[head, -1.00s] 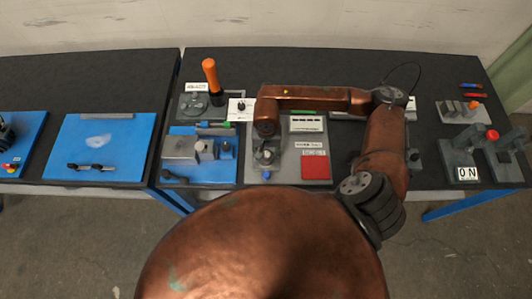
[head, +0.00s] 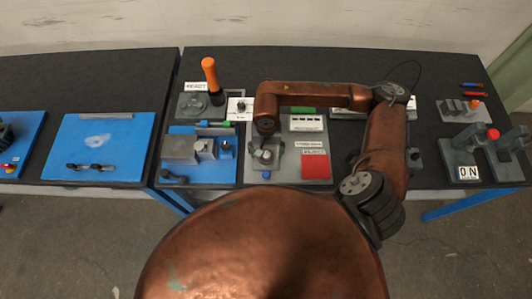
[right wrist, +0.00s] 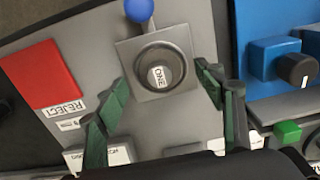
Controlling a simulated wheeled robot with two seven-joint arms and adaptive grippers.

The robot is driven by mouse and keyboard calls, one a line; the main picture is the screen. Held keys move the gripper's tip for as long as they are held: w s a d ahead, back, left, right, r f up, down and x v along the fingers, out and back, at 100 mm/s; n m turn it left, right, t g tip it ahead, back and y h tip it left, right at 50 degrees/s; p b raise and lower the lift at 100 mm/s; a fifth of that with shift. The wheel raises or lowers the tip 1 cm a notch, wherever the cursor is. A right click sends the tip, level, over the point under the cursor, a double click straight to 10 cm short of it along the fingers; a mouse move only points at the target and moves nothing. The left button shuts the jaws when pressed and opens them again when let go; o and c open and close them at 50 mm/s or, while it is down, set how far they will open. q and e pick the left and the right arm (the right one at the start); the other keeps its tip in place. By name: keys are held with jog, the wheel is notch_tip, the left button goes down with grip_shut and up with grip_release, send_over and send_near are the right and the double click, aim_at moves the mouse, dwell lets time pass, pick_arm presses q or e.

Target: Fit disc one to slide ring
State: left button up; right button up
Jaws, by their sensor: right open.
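A round piece labelled ONE (right wrist: 159,75) sits in the middle of a square grey block (right wrist: 178,41) in the right wrist view, with a dark round rim about its label. I take it for disc one. My right gripper (right wrist: 163,84) is open, its green fingers spread on either side of the block, with nothing held. In the head view my right gripper (head: 267,146) hangs over the grey plate, partly hidden by its own wrist. I cannot pick out the slide ring with certainty. My left gripper is not in view.
A blue ball knob (right wrist: 139,9) stands close to the block. A red REJECT pad (right wrist: 38,76) lies on the same grey plate (head: 290,176). A blue fixture (head: 211,174) stands to the left in the head view, with an orange-handled lever (head: 209,74) behind it.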

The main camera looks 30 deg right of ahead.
aim_at(266, 155)
notch_tip(266, 155, up, 10)
jog(key=shift+r, duration=0.15)
dwell(0.7)
